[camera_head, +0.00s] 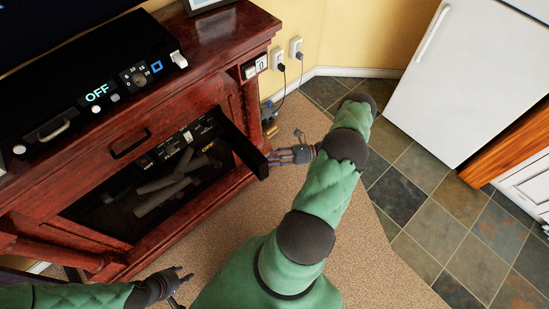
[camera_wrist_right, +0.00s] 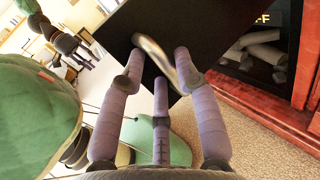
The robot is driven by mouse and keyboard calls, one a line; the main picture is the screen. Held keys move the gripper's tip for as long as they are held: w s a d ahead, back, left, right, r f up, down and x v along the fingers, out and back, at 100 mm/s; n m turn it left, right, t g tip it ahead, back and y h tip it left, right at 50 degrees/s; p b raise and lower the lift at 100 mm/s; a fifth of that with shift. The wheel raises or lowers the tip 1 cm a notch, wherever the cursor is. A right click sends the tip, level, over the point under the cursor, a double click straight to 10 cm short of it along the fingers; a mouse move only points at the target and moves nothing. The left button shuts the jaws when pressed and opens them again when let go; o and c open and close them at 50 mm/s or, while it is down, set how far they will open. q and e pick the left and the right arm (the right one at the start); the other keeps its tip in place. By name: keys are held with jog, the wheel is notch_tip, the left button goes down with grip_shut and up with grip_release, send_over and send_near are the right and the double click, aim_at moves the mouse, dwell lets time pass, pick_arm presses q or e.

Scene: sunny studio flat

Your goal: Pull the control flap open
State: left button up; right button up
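The control flap (camera_head: 241,146) is a black panel that stands swung out from the right side of the fireplace insert in the red wooden cabinet. In the right wrist view the flap (camera_wrist_right: 205,22) fills the top middle and bears a curved metal handle (camera_wrist_right: 150,47). My right gripper (camera_head: 268,156) is at the flap's outer edge. In the wrist view its fingers (camera_wrist_right: 160,60) are spread beside and across the handle, with a gap between them; firm contact cannot be told. My left gripper (camera_head: 184,282) is open and empty, low in front of the cabinet.
The fireplace insert (camera_head: 110,212) shows logs behind the flap's opening. A black device (camera_head: 85,85) reading "OFF" with knobs lies on the cabinet top (camera_head: 235,25). Wall sockets (camera_head: 279,58) are behind. A white fridge (camera_head: 450,80) stands right. Carpet (camera_head: 370,250) in front is clear.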

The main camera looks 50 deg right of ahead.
jog(key=v, duration=1.1)
jog(key=shift+s+d, duration=0.2)
jog(key=shift+s, duration=0.1)
